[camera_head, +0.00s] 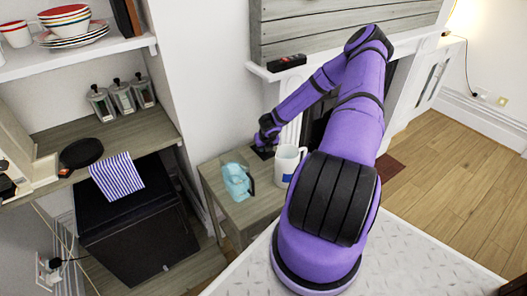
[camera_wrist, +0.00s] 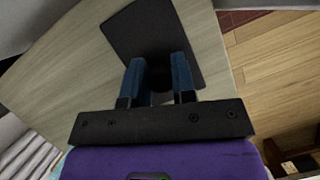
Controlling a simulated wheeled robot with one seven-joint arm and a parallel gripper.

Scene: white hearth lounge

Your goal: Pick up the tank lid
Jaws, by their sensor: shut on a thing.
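The tank lid (camera_wrist: 150,28) is a dark, flat square plate with a knob in its middle, seen in the wrist view against the wooden table top. My gripper (camera_wrist: 158,76) has its two blue fingers on either side of the dark knob and is shut on it. In the head view my gripper (camera_head: 266,144) is at the back of the small wooden table (camera_head: 252,208), where a dark edge of the lid (camera_head: 262,154) shows below it. I cannot tell whether the lid touches the table.
A white mug (camera_head: 286,164) stands close to the right of my gripper on the table. A light blue pitcher-like thing (camera_head: 238,181) stands to its left. A wall corner and a mantel ledge (camera_head: 262,72) with a dark object are behind. Open wooden floor lies at right.

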